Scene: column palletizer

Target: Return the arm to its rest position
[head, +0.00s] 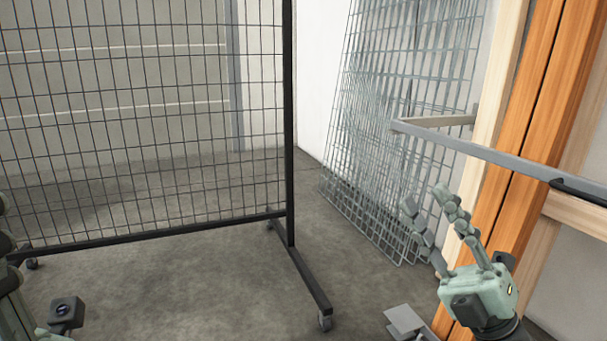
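My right gripper (425,205) is at the lower right of the head view. Its pale green fingers point up and to the left. They are spread apart with nothing between them. It appears in front of the orange post and the leaning wire panels; I cannot tell how far from them it is. My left gripper (9,280) shows only in part at the lower left edge, with a small black camera box beside it. Its fingertips are mostly cut off by the frame, so its opening cannot be judged.
A black-framed mesh panel (288,130) on castors stands at the left. Loose wire panels (385,130) lean on the wall behind. An orange post (545,95) and a grey metal bar (480,152) are at the right. Concrete floor (200,285) is clear in the middle.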

